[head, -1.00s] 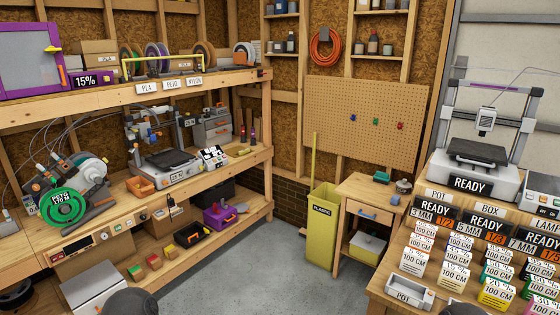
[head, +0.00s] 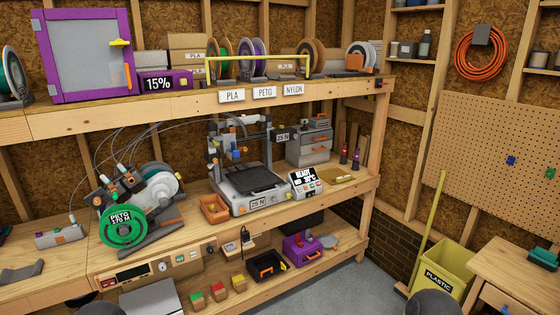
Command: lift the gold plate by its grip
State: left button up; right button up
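A flat gold plate (head: 335,176) lies on the middle shelf of the wooden bench, just right of the small white READY screen (head: 305,183). A small grip seems to stick out at its right side, but it is too small to make out clearly. The printer (head: 250,180) with a dark bed plate (head: 254,178) stands left of the screen. Neither gripper is in view. Only dark rounded parts of my arms show at the bottom edge, far from the plate.
Two dark red-topped bottles (head: 355,157) stand behind the plate. An orange bin (head: 214,208) and a green PETG spool (head: 124,226) are to the left. A yellow PLASTIC bin (head: 441,268) and a wooden table (head: 510,262) stand right. Grey floor (head: 375,285) is clear between.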

aim_at(334, 176)
jog(key=i+l+z, duration=0.25)
jog(key=i, duration=0.35)
jog(key=i+j+z, duration=0.1)
jog(key=i+z, duration=0.15)
jog(key=i, duration=0.3)
jog(key=i+j+z, duration=0.1)
jog(key=i+z, duration=0.15)
jog(key=i, duration=0.35)
jog(key=i+j+z, duration=0.25)
jog(key=i, duration=0.35)
